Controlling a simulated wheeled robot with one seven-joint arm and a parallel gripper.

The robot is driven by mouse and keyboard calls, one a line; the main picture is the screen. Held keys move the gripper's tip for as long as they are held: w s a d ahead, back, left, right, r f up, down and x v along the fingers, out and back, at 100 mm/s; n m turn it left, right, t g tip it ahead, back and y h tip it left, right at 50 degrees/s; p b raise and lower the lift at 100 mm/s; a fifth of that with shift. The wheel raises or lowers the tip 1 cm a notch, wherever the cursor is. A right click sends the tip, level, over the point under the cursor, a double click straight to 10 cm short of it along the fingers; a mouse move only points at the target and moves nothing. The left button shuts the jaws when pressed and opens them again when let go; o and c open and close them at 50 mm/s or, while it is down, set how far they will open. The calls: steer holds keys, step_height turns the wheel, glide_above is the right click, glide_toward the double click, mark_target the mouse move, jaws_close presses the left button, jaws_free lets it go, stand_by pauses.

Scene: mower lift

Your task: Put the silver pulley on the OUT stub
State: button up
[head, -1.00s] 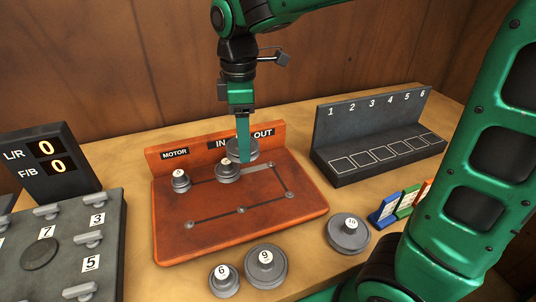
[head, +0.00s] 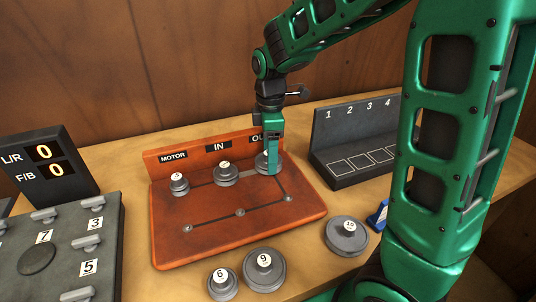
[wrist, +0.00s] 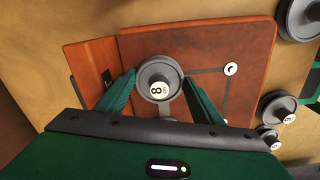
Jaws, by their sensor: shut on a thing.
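My gripper (head: 271,158) is shut on a silver-grey pulley (head: 268,165) with a white face marked 8. One finger lies along each side of the pulley (wrist: 158,73) in the wrist view. The pulley is at the board's right rear corner, below the partly hidden OUT label (head: 258,138), and looks level and low. The OUT stub is hidden beneath it, so I cannot tell whether the pulley is fully seated. The orange-red board (head: 215,240) also carries a pulley (head: 225,173) below IN and a smaller pulley (head: 179,184) below MOTOR.
Loose pulleys marked 6 (head: 223,284) and 9 (head: 264,270), plus a larger one (head: 346,237), lie in front of the board. A dark numbered rack (head: 345,170) stands to the right, partly behind my arm. A grey panel (head: 60,250) and a display (head: 45,165) stand left.

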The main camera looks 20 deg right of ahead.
steer(key=shift+f, duration=0.15)
steer(key=o, duration=1)
steer(key=shift+c, duration=0.2)
step_height(320, 180, up, 12)
